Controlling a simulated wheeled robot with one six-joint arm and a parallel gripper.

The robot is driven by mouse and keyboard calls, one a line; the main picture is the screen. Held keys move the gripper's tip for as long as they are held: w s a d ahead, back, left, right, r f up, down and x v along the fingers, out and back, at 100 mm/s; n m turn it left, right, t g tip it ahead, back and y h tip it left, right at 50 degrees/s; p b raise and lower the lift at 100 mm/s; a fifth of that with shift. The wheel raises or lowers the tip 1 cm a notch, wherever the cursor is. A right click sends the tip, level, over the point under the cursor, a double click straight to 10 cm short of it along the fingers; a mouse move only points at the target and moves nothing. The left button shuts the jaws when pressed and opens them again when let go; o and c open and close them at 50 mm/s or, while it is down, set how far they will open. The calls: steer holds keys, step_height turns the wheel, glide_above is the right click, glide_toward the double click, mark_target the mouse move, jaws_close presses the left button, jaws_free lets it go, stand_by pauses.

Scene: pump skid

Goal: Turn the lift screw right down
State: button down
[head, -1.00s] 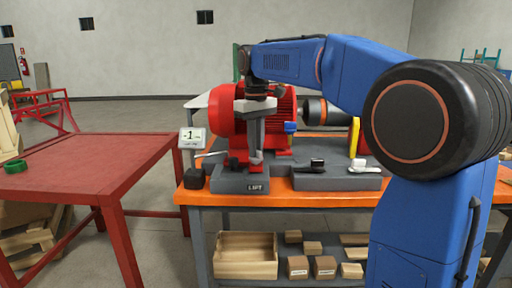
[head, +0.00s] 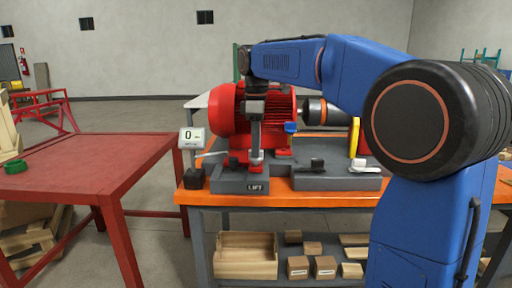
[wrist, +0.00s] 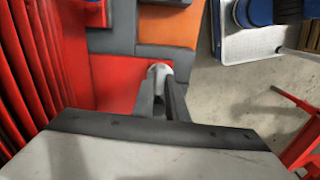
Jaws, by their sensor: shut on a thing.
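The lift screw (head: 257,160) is a small silver head at the grey block marked LIFT (head: 240,182), in front of the red motor (head: 228,112). In the wrist view its round silver top (wrist: 159,70) shows at the fingertips. My gripper (head: 256,150) points straight down over the screw and is shut on its head. The fingers (wrist: 163,98) hide part of the screw. A small white display (head: 191,138) left of the motor reads 0.
The orange bench (head: 330,200) carries the skid. A black knob (head: 317,164), a white-handled part (head: 364,167) and a yellow guard (head: 354,137) stand to the right. A dark block (head: 189,179) sits at the left corner. A red table (head: 90,165) stands left.

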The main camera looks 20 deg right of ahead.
steer(key=shift+n, duration=0.4)
steer(key=c, duration=1.8)
jaws_free()
steer(key=shift+o, duration=0.2)
step_height(320, 180, up, 17)
steer(key=shift+r, duration=0.2)
